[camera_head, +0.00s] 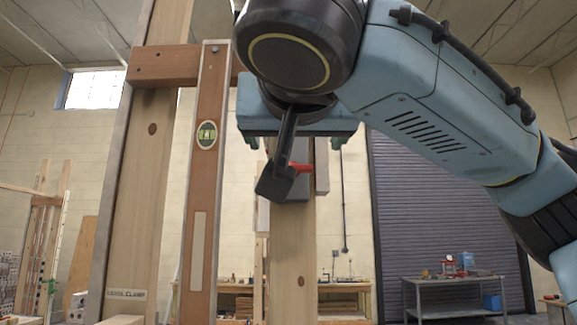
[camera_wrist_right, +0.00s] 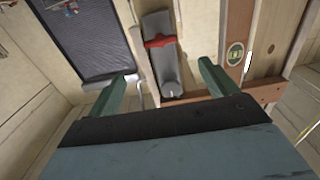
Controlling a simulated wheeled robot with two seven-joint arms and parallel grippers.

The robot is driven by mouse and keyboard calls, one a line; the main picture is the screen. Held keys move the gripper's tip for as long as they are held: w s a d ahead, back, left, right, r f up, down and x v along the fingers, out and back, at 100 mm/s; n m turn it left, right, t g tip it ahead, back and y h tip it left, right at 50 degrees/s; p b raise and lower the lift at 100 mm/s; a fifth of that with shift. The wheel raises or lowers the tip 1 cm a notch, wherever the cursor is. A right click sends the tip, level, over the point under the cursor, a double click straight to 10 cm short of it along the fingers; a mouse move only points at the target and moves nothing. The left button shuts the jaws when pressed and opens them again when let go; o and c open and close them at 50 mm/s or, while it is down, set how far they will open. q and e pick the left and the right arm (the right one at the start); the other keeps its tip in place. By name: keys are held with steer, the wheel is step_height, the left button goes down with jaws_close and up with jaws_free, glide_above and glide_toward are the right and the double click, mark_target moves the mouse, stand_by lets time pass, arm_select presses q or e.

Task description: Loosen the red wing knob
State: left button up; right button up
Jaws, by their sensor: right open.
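The red wing knob (camera_head: 301,168) shows in the head view just below my right gripper (camera_head: 292,141), partly hidden by the dark part hanging from my wrist. In the right wrist view the knob (camera_wrist_right: 160,41) sits crosswise on a grey clamp body (camera_wrist_right: 166,68). My right gripper (camera_wrist_right: 167,70) is open and empty. Its two green fingers stand wide apart, one on each side of the clamp in that view, with the knob beyond the fingertips. I see no contact with the knob. My left gripper is in neither view.
A level (camera_head: 204,180) stands upright left of my gripper, beside a wooden post (camera_head: 157,170). A wooden crosspiece (camera_head: 163,65) joins the upper frame. A grey workbench (camera_head: 460,285) stands at the back right before a dark shutter (camera_head: 425,220).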

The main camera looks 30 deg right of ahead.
mark_target(293, 164)
steer(key=p+x, duration=0.7)
steer(key=x, duration=0.3)
steer(key=shift+w+d, duration=0.15)
steer(key=shift+w, duration=0.1)
steer(key=shift+p+x, duration=1.15)
steer(key=shift+p, duration=0.65)
steer(key=c, duration=1)
